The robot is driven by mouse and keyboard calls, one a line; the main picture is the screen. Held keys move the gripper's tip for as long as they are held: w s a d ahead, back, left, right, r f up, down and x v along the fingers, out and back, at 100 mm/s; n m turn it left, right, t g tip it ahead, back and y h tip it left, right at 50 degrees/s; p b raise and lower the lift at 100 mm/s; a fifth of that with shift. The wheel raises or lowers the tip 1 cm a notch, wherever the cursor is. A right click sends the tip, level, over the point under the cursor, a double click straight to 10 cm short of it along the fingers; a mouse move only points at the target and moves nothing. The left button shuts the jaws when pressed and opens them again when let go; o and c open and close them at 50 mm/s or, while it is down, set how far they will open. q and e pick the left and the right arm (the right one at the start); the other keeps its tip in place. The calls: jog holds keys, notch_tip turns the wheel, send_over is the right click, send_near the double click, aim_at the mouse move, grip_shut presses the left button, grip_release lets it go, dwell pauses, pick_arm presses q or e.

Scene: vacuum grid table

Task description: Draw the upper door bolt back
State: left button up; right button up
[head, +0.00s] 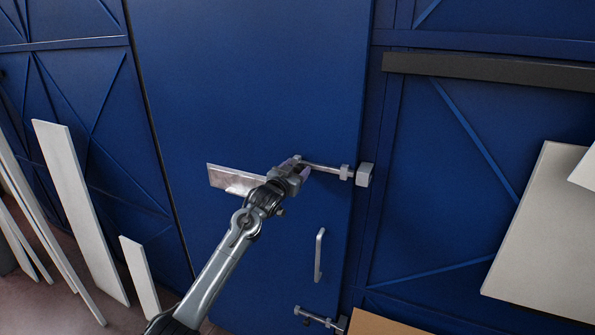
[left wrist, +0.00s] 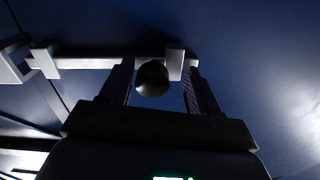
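The upper door bolt (head: 322,167) is a thin metal rod lying across the right edge of the blue door (head: 250,80). It runs through a guide (head: 345,172) to the block-like keeper (head: 366,175) on the frame. My left gripper (head: 301,168) is at the bolt's left end and hides part of it. In the left wrist view the bolt rod (left wrist: 95,63) crosses beyond the fingers. Its dark round knob (left wrist: 153,79) sits between my two spread fingers, close to the left one, with a gap to the right one. My right gripper is not in view.
A door handle (head: 319,255) and a lower bolt (head: 318,319) are below. A flat metal plate (head: 225,179) is on the door behind my left wrist. Pale boards (head: 80,210) lean at left, and a pale panel (head: 548,240) stands at right.

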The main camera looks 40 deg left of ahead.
pick_arm(q)
jog(key=shift+d, duration=0.15)
jog(key=shift+s, duration=0.1)
jog(key=shift+s+d, duration=0.25)
jog(key=shift+s, duration=0.3)
jog(key=b+v, duration=0.2)
jog(key=v, duration=0.7)
jog(key=shift+s+b, duration=0.25)
jog(key=shift+b, duration=0.05)
